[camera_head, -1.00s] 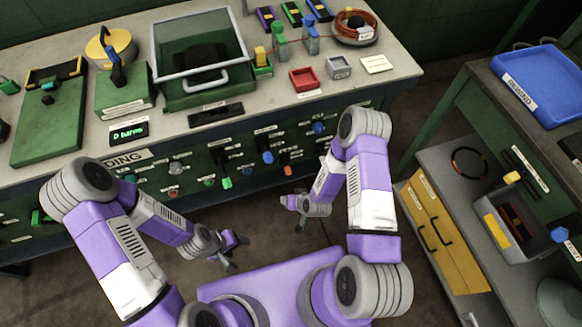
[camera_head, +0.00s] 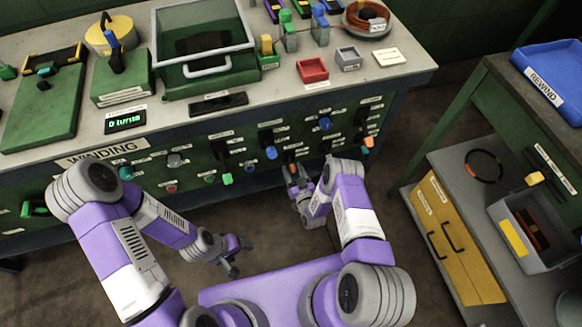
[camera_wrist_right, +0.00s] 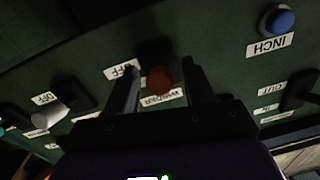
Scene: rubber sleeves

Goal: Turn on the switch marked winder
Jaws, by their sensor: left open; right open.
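The front panel (camera_head: 240,172) of the winding bench carries several switches, knobs and buttons. In the right wrist view an orange-red knob (camera_wrist_right: 159,80) sits on a dark mount, with a white label (camera_wrist_right: 162,98) beside it. The label is upside down and partly hidden; it seems to read WINDER. My right gripper (camera_wrist_right: 165,76) is open at the panel, one finger on each side of this knob; I cannot tell whether they touch it. In the head view, my right gripper (camera_head: 298,178) largely covers that spot. My left gripper (camera_head: 233,256) is open and empty, away from the panel.
In the wrist view, a blue button (camera_wrist_right: 278,19) marked INCH is at upper right and a pale lever (camera_wrist_right: 45,115) at left. A shelf unit with a yellow cabinet (camera_head: 455,240) stands right.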

